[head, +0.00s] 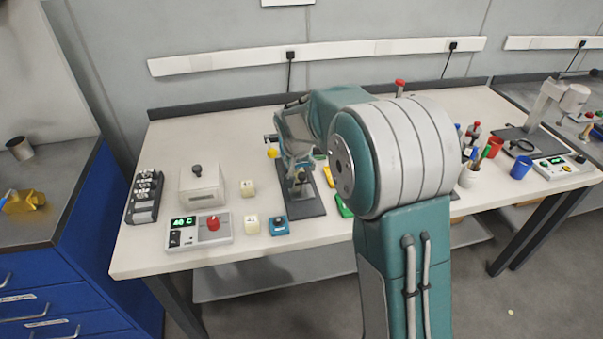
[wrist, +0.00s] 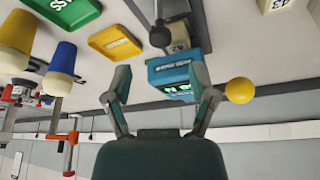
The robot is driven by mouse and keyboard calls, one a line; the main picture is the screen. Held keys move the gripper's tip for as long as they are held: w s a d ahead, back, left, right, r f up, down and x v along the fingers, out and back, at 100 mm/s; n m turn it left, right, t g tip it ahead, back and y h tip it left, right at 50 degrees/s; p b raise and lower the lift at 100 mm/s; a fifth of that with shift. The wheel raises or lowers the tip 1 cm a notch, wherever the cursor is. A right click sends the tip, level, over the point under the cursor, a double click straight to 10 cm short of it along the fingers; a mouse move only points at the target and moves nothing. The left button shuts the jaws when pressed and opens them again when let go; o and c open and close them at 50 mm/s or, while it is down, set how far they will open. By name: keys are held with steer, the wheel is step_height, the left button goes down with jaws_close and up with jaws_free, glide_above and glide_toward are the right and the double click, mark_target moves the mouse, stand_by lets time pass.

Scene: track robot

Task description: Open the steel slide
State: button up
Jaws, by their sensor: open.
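My gripper (wrist: 160,85) is open, its two fingers spread apart in the wrist view, which is upside down. A teal block with a green lit display (wrist: 176,76) shows beyond and partly between the fingers, with nothing visibly clamped. A yellow ball knob (wrist: 239,90) sits just right of the right finger; it also shows in the head view (head: 272,153), left of my wrist. I cannot clearly pick out the steel slide; my arm and gripper cover much of the fixture on the dark base plate (head: 307,206).
A control box with a green display and red knob (head: 199,231) and a pale box with a black knob (head: 201,186) stand to the left. Cups (head: 521,167) and tools stand to the right. Yellow (wrist: 115,41) and green (wrist: 67,10) trays lie near the gripper.

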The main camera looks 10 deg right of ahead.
mark_target(302, 175)
steer(key=x, duration=0.6)
steer(key=shift+w, duration=0.1)
jaws_close()
